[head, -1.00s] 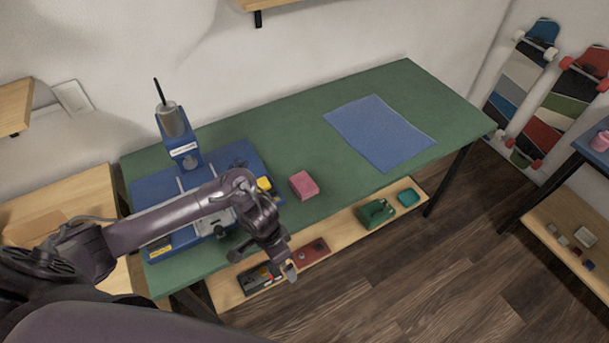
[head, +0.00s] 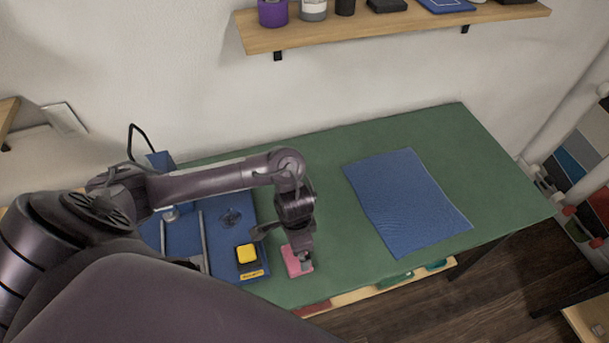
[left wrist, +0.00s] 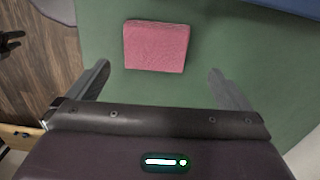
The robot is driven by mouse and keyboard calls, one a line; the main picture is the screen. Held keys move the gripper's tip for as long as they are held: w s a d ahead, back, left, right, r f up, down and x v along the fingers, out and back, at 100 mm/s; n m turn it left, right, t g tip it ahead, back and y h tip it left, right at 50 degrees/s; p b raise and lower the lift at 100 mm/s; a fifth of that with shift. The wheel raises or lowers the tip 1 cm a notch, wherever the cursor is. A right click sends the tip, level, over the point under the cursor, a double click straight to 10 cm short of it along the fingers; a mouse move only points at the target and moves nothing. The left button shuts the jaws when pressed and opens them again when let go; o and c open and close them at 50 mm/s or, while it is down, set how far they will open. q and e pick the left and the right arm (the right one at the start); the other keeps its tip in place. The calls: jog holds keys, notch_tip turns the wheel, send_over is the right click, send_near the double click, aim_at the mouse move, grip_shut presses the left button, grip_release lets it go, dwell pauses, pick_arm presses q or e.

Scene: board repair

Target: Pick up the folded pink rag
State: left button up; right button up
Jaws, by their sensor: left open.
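The folded pink rag (head: 296,262) lies on the green bench top (head: 330,285), to the right of the blue machine base. My left gripper (head: 302,258) is over it in the head view and hides part of it. In the left wrist view the whole rag (left wrist: 156,46) shows flat on the green surface, beyond and between the two spread fingers of my left gripper (left wrist: 160,85). The gripper is open and empty, with neither finger touching the rag.
The blue machine base (head: 225,225) with a yellow-topped block (head: 246,254) stands just left of the rag. A blue mat (head: 405,203) lies to the right on the bench. A wall shelf (head: 400,24) holds several items. Bench between rag and mat is clear.

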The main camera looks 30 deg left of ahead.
aim_at(296, 258)
pick_arm(q)
jog(key=shift+s+f, duration=0.65)
jog(key=shift+f, duration=0.3)
notch_tip(296, 258, down, 3)
jog(key=shift+d+r, duration=0.1)
jog(key=shift+r, duration=0.1)
jog(key=shift+w+f+b, duration=0.3)
jog(key=shift+f+b, duration=0.1)
jog(key=shift+f, duration=0.5)
jog(key=c, duration=0.9)
pick_arm(e)
jog(key=s, duration=0.1)
jog(key=s+f, duration=0.1)
jog(key=s, duration=0.1)
jog(key=shift+s+d+f, duration=0.2)
jog(key=shift+d, duration=0.15)
pick_arm(q)
jog(key=shift+r, duration=0.15)
